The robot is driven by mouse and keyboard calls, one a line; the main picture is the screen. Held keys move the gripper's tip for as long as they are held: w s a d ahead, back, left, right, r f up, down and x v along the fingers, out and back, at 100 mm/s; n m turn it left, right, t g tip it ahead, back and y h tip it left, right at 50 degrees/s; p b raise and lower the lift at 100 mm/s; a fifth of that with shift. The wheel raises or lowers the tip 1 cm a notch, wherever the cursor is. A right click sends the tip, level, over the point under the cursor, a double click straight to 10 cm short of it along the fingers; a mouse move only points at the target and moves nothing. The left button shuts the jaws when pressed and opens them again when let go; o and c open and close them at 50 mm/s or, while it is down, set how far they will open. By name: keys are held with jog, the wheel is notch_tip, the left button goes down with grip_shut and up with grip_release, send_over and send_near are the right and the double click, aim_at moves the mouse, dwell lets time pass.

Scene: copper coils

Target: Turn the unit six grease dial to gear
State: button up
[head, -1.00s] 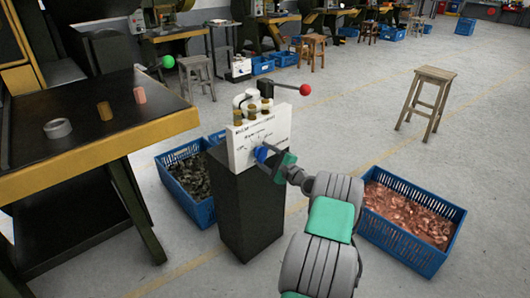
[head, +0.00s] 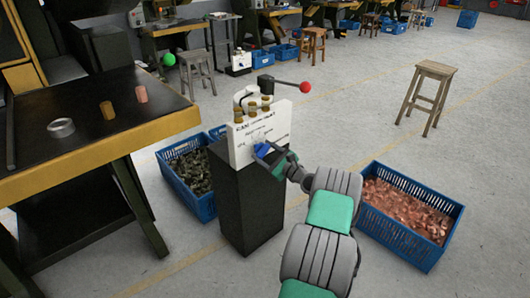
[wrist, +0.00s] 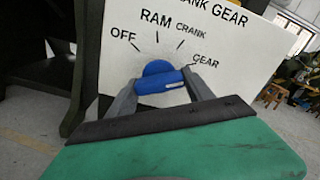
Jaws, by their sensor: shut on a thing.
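The grease dial (wrist: 158,78) is a blue round knob with a bar across it, on a white panel (wrist: 235,45) lettered OFF, RAM, CRANK and GEAR. Tick marks fan out above the dial. The bar lies nearly level in the wrist view, its right end tipped slightly up toward the GEAR side. My gripper (wrist: 160,92) has its grey fingers on either end of the bar and is shut on it. In the head view the dial (head: 261,149) sits low on the white panel (head: 245,150), with my gripper (head: 272,153) against it from the right.
The panel stands on a black pedestal (head: 248,215), with brass caps and a red-knobbed lever (head: 304,88) at its top. Blue crates (head: 385,245) flank it. A dark table (head: 95,148) is at left, a wooden stool (head: 432,72) at right.

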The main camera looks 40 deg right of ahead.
jog(key=shift+f, duration=0.1)
jog(key=o, duration=1.4)
jog(key=shift+c, duration=0.2)
jog(key=s, duration=0.8)
jog(key=shift+p, duration=0.35)
jog(key=shift+d, duration=0.1)
